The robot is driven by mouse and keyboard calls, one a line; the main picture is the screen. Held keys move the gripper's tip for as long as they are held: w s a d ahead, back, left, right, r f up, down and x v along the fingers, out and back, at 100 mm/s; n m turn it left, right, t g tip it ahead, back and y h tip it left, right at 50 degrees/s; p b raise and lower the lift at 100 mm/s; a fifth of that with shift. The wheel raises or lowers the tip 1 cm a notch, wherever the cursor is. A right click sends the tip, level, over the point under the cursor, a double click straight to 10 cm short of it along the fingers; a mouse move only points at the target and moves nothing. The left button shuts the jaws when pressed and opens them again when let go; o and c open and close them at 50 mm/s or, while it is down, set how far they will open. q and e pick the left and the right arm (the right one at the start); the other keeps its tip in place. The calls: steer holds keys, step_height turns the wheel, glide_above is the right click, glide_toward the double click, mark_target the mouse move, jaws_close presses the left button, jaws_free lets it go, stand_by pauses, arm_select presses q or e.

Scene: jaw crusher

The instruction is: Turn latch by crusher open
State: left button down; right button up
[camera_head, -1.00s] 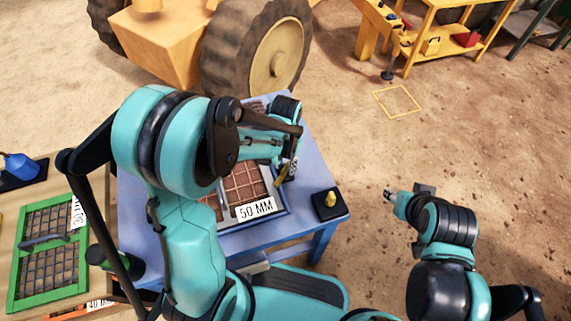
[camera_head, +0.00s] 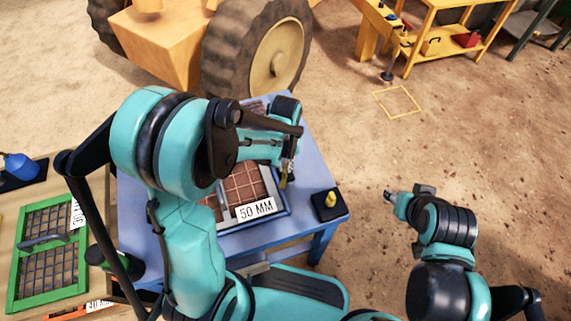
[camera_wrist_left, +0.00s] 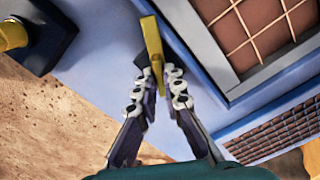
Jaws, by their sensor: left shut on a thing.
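The yellow latch (camera_head: 284,180) is at the right edge of the framed 50 MM screen on the blue table. In the left wrist view the latch (camera_wrist_left: 152,38) is a flat yellow bar, its near end between my fingertips. My left gripper (camera_head: 289,163) is shut on it; the gripper also shows in the left wrist view (camera_wrist_left: 159,82). The latch's pivot is not clearly visible. My right gripper (camera_head: 391,196) hangs empty over the dirt to the right of the table; its jaw opening is too small to tell.
The blue table (camera_head: 312,175) carries the 50 MM screen (camera_head: 248,184) and a yellow knob on a black base (camera_head: 329,204) at its front right corner. A green-framed screen (camera_head: 22,302) lies on the left bench. A large wheel (camera_head: 273,62) stands behind the table.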

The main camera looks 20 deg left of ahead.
mark_target(285, 167)
arm_select(q)
steer(key=n, duration=0.5)
steer(key=shift+n, duration=0.3)
stand_by(0.4)
steer(key=c, duration=1.6)
jaws_free()
steer(key=shift+c, duration=0.2)
steer(key=shift+r, duration=0.1)
step_height(285, 167, up, 12)
